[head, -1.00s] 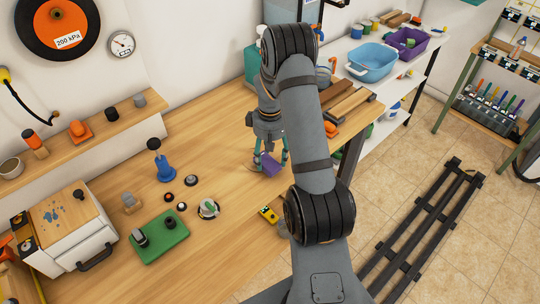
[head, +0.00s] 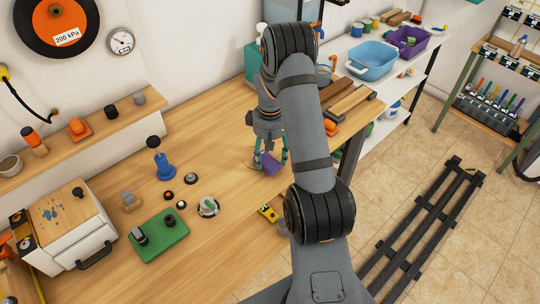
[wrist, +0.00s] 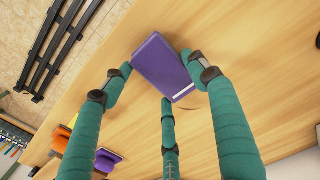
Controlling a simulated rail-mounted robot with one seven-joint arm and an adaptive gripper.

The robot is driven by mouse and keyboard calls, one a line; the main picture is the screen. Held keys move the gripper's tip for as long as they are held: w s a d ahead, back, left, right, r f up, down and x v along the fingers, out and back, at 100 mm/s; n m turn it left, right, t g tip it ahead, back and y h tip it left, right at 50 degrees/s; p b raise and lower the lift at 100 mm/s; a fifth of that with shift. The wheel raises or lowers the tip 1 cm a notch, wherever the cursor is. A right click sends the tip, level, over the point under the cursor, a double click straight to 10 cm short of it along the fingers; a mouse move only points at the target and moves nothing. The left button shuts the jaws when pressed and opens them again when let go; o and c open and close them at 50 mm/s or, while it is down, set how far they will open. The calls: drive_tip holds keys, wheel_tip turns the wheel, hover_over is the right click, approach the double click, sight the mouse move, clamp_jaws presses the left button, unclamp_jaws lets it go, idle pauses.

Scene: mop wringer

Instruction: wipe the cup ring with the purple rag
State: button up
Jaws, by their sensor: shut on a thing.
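The purple rag (head: 271,164) is held in my gripper (head: 270,155), low at the wooden bench top, left of my forearm. In the wrist view the rag (wrist: 163,66) is a flat purple block with a white stripe, pinched between the teal fingers of my gripper (wrist: 160,72). A third finger is below it. A thin dark arc (wrist: 187,109), perhaps part of the cup ring, shows on the wood beside the rag's lower edge. Whether the rag touches the wood cannot be told.
A yellow block (head: 268,213) lies near the bench's front edge. Wooden blocks (head: 350,101) lie to the right. Bare wood surrounds the rag.

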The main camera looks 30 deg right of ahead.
sight(250, 148)
drive_tip(key=shift+f+b, duration=0.3)
drive_tip(key=shift+f, duration=0.1)
drive_tip(key=shift+w+a+r+p, duration=0.1)
drive_tip(key=shift+w+a+p, duration=0.1)
drive_tip(key=shift+w, duration=0.35)
drive_tip(key=shift+w+a+r+p, duration=0.1)
drive_tip(key=shift+w+p, duration=0.1)
drive_tip(key=shift+w, duration=0.35)
drive_tip(key=shift+w+a+f+p, duration=0.15)
drive_tip(key=shift+w+a, duration=0.15)
drive_tip(key=shift+w, duration=1.05)
drive_tip(key=shift+w+a+r+p, duration=0.15)
drive_tip(key=shift+w+a, duration=0.2)
drive_tip(key=shift+w, duration=1)
drive_tip(key=shift+w+a+f+p, duration=0.15)
drive_tip(key=shift+w+a, duration=0.15)
drive_tip(key=shift+w, duration=1.05)
drive_tip(key=shift+s+f, duration=0.1)
